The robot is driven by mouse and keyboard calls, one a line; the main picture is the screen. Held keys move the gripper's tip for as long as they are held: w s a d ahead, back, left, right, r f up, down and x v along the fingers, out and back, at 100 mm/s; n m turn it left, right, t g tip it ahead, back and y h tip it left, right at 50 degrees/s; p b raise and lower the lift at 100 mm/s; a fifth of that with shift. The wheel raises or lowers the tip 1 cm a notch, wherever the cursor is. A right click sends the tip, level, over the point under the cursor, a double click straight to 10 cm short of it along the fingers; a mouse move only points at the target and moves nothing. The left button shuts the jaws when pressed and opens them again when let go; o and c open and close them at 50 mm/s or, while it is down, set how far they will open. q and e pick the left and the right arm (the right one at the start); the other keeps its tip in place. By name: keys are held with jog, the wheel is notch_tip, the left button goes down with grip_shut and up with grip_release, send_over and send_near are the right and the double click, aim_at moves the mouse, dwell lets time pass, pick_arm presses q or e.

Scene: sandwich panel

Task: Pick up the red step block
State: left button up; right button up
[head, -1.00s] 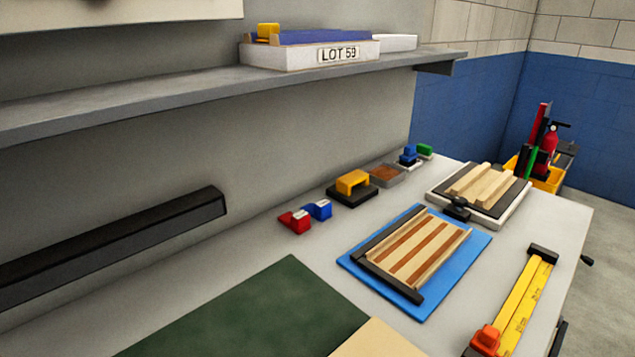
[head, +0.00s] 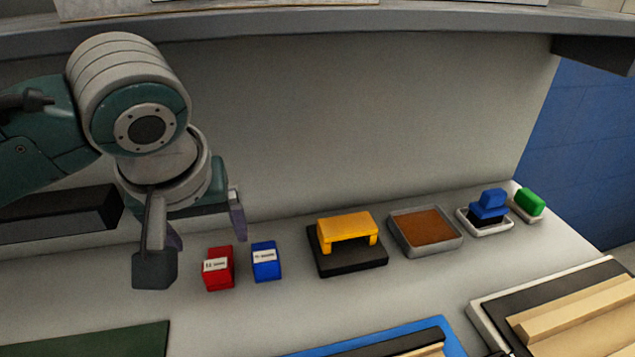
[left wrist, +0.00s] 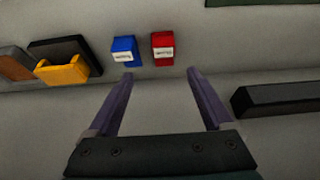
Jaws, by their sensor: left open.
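The red step block (head: 218,268) stands on the grey bench with a white label on its face. It also shows in the left wrist view (left wrist: 162,47), beyond my fingertips. A similar blue block (head: 266,261) stands just right of it in the head view, with a small gap between them. My left gripper (head: 205,232) is above and a little left of the red block in the head view, apart from it. Its two purple fingers (left wrist: 160,75) are open with nothing between them. My right gripper is in neither view.
A yellow bridge-shaped piece (head: 347,229) on a black base, a tray with brown filling (head: 424,228), a blue-handled item (head: 489,206) and a green block (head: 530,203) stand along the back. A shelf (head: 400,30) overhangs behind. A dark bar (left wrist: 275,97) lies near the left gripper.

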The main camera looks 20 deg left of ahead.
aim_at(215, 261)
pick_arm(q)
jog(key=x, duration=0.3)
jog(key=b+x, duration=0.1)
jog(key=shift+s+a+f, duration=0.2)
jog(key=shift+a+f, duration=0.1)
jog(key=b+x, duration=0.1)
jog(key=x, duration=0.3)
jog(key=shift+s+f+b, duration=0.1)
jog(key=shift+f+b, duration=0.2)
jog(key=shift+a+f, duration=0.1)
jog(key=shift+f, duration=0.25)
grip_shut()
